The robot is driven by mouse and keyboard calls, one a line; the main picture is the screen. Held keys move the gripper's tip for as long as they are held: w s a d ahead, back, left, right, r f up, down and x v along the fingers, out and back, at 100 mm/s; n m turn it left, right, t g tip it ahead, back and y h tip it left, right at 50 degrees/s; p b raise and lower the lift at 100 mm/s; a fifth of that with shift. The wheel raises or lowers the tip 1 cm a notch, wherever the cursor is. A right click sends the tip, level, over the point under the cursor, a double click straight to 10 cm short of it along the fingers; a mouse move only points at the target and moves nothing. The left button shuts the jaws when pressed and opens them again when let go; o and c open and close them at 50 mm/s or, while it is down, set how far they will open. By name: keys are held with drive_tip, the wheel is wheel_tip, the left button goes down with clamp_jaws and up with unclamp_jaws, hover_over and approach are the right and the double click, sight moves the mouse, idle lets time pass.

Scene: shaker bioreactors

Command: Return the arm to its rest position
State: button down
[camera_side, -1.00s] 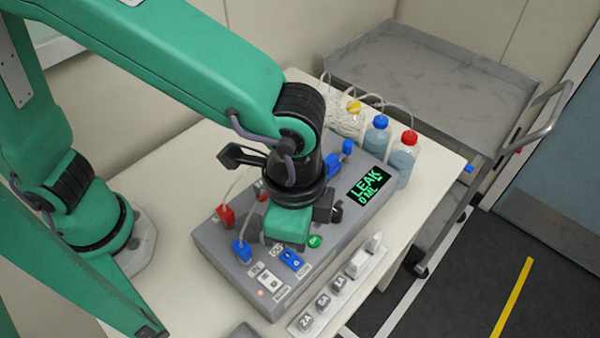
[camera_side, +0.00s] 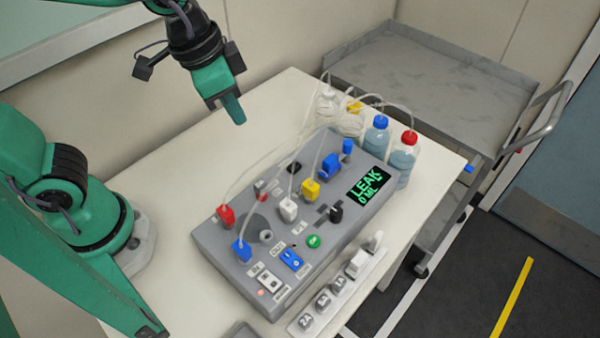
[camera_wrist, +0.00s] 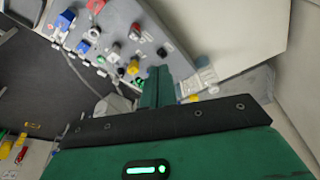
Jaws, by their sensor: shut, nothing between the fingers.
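My gripper (camera_side: 233,108) is in the upper left of the side view, raised above the white table and apart from the grey device. Its green fingers are closed together with nothing between them, pointing down and slightly right. In the wrist view the closed fingers (camera_wrist: 155,88) show at the centre. My green arm reaches in from the top left, and part of it is out of frame.
The grey device (camera_side: 215,243) with coloured plugs, tubes and a "LEAK 0 ML" screen (camera_side: 368,186) stands on the table (camera_side: 165,170). Bottles with blue (camera_side: 376,138) and red (camera_side: 403,160) caps stand behind it. A grey cart (camera_side: 440,75) is at the back right.

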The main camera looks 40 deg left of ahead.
drive_tip(key=s+a+r+n+t, duration=0.1)
drive_tip(key=s+a+n, duration=0.1)
drive_tip(key=a, duration=0.4)
drive_tip(key=s+a+r+n+t+y, duration=0.1)
drive_tip(key=a+n, duration=0.2)
drive_tip(key=a, duration=0.3)
drive_tip(key=shift+s+a+t, duration=0.2)
drive_tip(key=shift+s+t, duration=0.1)
drive_tip(key=shift+s, duration=0.1)
